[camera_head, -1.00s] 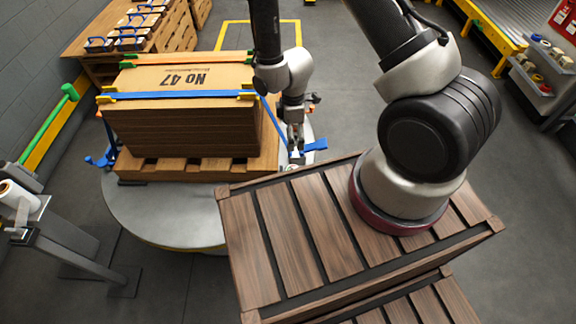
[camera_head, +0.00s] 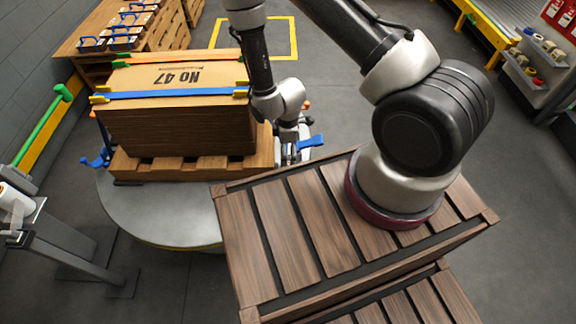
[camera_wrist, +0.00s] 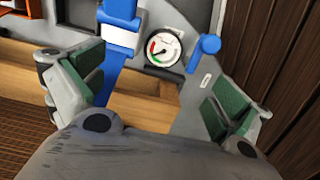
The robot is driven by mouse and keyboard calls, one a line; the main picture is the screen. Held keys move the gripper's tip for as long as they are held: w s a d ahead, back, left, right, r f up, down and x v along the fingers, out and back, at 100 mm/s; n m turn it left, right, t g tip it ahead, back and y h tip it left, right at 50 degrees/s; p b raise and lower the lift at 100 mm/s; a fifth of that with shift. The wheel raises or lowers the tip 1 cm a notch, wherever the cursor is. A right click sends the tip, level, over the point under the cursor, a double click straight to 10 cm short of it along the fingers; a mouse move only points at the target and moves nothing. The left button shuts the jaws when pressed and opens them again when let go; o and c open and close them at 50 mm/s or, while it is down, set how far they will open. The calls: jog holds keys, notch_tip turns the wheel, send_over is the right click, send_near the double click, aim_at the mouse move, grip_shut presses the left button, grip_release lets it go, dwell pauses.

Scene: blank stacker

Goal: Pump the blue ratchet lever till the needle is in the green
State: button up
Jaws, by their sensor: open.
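The blue ratchet lever (camera_head: 311,143) sticks out to the right of the pallet's near right corner in the head view. In the wrist view its blue round-ended handle (camera_wrist: 206,46) lies beyond the right finger, apart from it. The round white gauge (camera_wrist: 163,47) sits left of the handle, with red and green marks on its face; the needle is too small to read surely. A blue strap (camera_wrist: 120,45) runs down past the left finger. My gripper (camera_wrist: 155,88) is open and empty, its green-padded fingers wide apart. In the head view my gripper is partly hidden by the wrist.
The strapped cardboard stack (camera_head: 175,125) stands on a wooden pallet (camera_head: 190,167) on a round grey turntable (camera_head: 165,218). A dark slatted wooden platform (camera_head: 300,238) fills the near side. Free floor lies right of the lever.

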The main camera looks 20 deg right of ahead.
jog(key=shift+r, duration=0.1)
dwell(0.3)
notch_tip(320, 180, up, 10)
dwell(0.4)
jog(key=s+d+r+m+g+h, duration=0.1)
jog(key=s+d+m+g, duration=0.2)
jog(key=s, duration=0.3)
jog(key=s+d+r+m+t, duration=0.2)
jog(key=s+d+r+m, duration=0.1)
jog(key=r, duration=1.1)
jog(key=s+d+r+m+t, duration=0.3)
jog(key=d+r+m, duration=0.1)
jog(key=r, duration=1)
jog(key=s+d+r+m+t+y, duration=0.1)
jog(key=s+d+r+m+t, duration=0.1)
jog(key=r, duration=1.2)
jog(key=s+d+m, duration=0.1)
jog(key=d+m, duration=0.1)
jog(key=d, duration=0.1)
jog(key=shift+s+r, duration=0.25)
jog(key=shift+s, duration=0.15)
jog(key=shift+d, duration=0.1)
